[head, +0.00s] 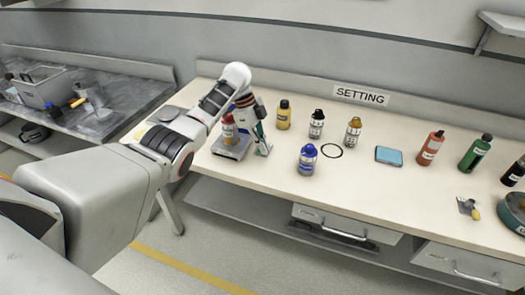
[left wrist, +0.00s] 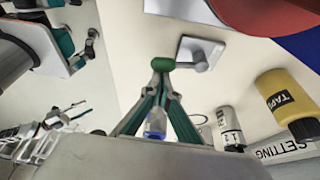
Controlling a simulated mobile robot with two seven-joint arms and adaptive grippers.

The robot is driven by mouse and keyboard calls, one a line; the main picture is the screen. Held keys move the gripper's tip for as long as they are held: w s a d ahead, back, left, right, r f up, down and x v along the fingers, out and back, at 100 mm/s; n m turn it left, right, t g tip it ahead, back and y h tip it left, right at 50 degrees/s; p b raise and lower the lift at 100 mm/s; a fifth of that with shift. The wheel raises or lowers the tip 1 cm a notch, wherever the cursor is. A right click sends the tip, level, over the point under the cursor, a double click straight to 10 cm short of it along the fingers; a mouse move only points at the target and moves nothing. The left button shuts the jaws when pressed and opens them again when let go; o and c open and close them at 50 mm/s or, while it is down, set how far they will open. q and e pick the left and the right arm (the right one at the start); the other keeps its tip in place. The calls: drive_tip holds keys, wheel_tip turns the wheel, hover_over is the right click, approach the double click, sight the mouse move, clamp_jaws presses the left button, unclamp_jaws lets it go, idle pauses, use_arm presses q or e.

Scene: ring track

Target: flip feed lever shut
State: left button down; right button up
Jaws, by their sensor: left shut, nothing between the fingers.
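The feed lever shows in the left wrist view as a green knob (left wrist: 163,64) on a short grey arm, which runs to a round pivot on a small pale plate (left wrist: 187,46). The lever cannot be made out in the head view. My right gripper is not in view.
A yellow bottle (head: 283,115), a black-capped bottle (head: 316,125), an amber bottle (head: 353,132) and a blue bottle (head: 307,161) stand right of my gripper. A black ring (head: 332,143) and a blue pad (head: 389,156) lie beyond. The bench front centre is clear.

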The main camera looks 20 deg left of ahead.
use_arm(q)
drive_tip(key=shift+s+a, duration=0.1)
drive_tip(key=shift+a, duration=0.15)
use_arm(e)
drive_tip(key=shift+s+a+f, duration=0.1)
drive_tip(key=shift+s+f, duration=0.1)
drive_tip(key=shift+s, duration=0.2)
use_arm(q)
drive_tip(key=shift+a, duration=0.1)
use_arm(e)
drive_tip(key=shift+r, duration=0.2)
